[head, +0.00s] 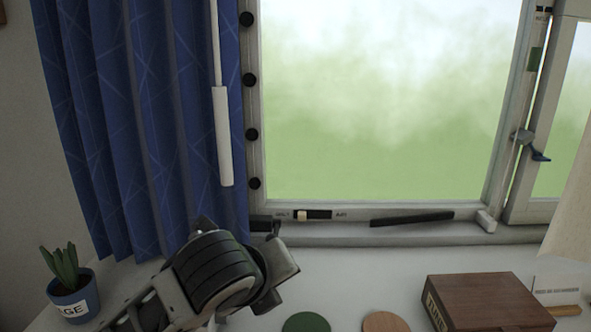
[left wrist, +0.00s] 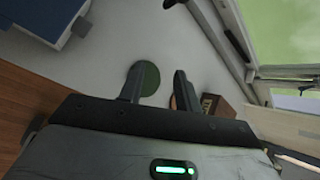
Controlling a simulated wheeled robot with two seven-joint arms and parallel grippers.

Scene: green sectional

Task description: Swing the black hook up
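A long black bar (head: 411,218), which looks like the black hook, lies nearly level along the bottom rail of the window, its right end slightly higher. A dark bar, apparently the same one, shows at the top of the left wrist view (left wrist: 237,42). My left gripper (left wrist: 157,88) is open and empty, its two fingers apart over the sill. In the head view, my left gripper (head: 270,262) is at the lower middle, left of the bar and apart from it; its fingers are partly hidden by my wrist. My right gripper is not in view.
A green disc (head: 306,322), an orange disc (head: 386,322) and a brown box (head: 486,302) are on the white sill. A potted plant (head: 73,290) stands at left by the blue curtain (head: 150,120). A labelled slider (head: 313,214) is left of the bar.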

